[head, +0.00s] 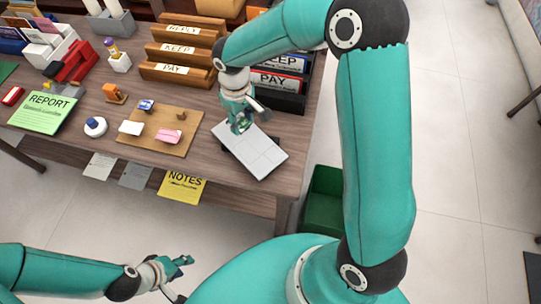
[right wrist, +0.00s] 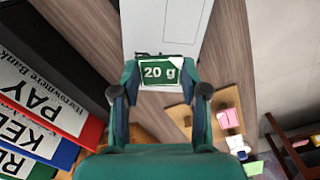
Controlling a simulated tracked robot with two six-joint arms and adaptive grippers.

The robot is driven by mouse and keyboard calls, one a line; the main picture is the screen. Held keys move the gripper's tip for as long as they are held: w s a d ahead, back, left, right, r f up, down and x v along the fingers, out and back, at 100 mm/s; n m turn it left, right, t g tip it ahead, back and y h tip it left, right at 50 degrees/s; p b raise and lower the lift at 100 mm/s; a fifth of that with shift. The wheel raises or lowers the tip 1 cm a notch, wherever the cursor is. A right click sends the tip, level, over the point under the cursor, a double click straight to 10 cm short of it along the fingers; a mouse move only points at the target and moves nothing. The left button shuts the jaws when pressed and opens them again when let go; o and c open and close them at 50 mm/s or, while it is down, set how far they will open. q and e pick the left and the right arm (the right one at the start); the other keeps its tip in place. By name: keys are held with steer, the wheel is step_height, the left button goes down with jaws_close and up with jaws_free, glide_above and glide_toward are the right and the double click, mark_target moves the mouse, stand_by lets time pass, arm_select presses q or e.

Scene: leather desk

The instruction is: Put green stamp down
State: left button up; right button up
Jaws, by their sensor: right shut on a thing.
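The green stamp (right wrist: 158,73), marked "20 g" with a pale border, is between the two fingertips of my right gripper (right wrist: 160,90) in the right wrist view. My right gripper (head: 241,126) is shut on it over the far left part of a white, lined slab (head: 260,157) near the desk's front edge. The slab also shows in the right wrist view (right wrist: 165,25), behind the stamp. I cannot tell whether the stamp touches it. My left gripper (head: 181,264) is low, in front of the desk, away from the stamp; whether it is open is unclear.
A tan board (head: 160,140) with pink and white pieces lies left of the slab. A green bin (head: 323,205) is on the floor beyond the desk's right edge.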

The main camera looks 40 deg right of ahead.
steer(key=s+d+r+n+b, duration=0.1)
steer(key=s+d+r+n, duration=0.15)
steer(key=r+n, duration=0.45)
step_height(320, 180, up, 7)
steer(key=n+b, duration=0.1)
steer(key=n, duration=0.8)
glide_above(274, 155)
steer(key=shift+n, duration=0.3)
step_height(274, 155, down, 16)
steer(key=shift+r+b, duration=0.25)
steer(key=shift+b, duration=0.55)
step_height(274, 155, down, 4)
steer(key=shift+f+b, duration=0.2)
steer(key=shift+b, duration=0.1)
